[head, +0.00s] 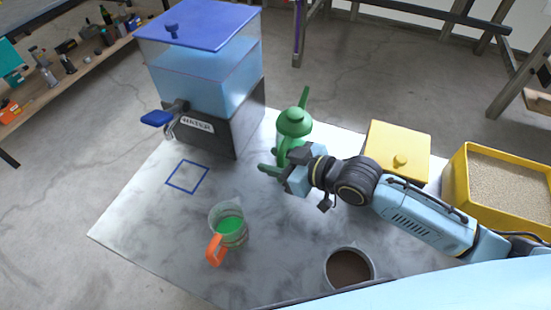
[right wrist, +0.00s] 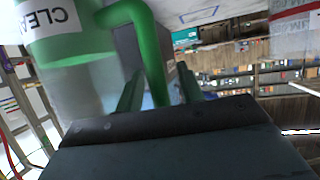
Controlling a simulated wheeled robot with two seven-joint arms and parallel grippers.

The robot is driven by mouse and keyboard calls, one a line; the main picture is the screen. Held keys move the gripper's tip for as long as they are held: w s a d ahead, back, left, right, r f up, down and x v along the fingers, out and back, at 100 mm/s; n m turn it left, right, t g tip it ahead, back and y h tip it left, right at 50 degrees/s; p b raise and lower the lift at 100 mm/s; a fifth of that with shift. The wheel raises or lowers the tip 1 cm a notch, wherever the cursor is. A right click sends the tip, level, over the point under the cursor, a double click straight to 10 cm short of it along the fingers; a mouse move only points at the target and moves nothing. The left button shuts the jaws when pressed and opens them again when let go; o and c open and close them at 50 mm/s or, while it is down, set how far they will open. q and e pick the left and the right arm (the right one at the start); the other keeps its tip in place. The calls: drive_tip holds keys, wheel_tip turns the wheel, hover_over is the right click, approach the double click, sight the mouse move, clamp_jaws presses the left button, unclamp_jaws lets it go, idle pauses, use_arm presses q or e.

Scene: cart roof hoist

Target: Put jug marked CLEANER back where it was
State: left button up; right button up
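The green-topped jug (head: 293,123) is at the table's back edge, beyond my right gripper; I cannot tell if its base touches the table. In the right wrist view the jug (right wrist: 75,85) has a clear lower body and a white label with part of the word CLEANER. Its green handle (right wrist: 152,50) runs down between the fingers of my right gripper (right wrist: 160,92), with narrow gaps beside it, so the fingers look open around it. In the head view the right gripper (head: 279,172) hides the jug's lower part. My left gripper is out of view.
A blue square outline (head: 188,177) lies empty on the table. The WATER tank (head: 205,75) stands behind it. A measuring cup (head: 229,222) with green liquid, a brown-filled bowl (head: 349,267), a yellow lidded box (head: 397,142) and a yellow grain bin (head: 462,200) stand around.

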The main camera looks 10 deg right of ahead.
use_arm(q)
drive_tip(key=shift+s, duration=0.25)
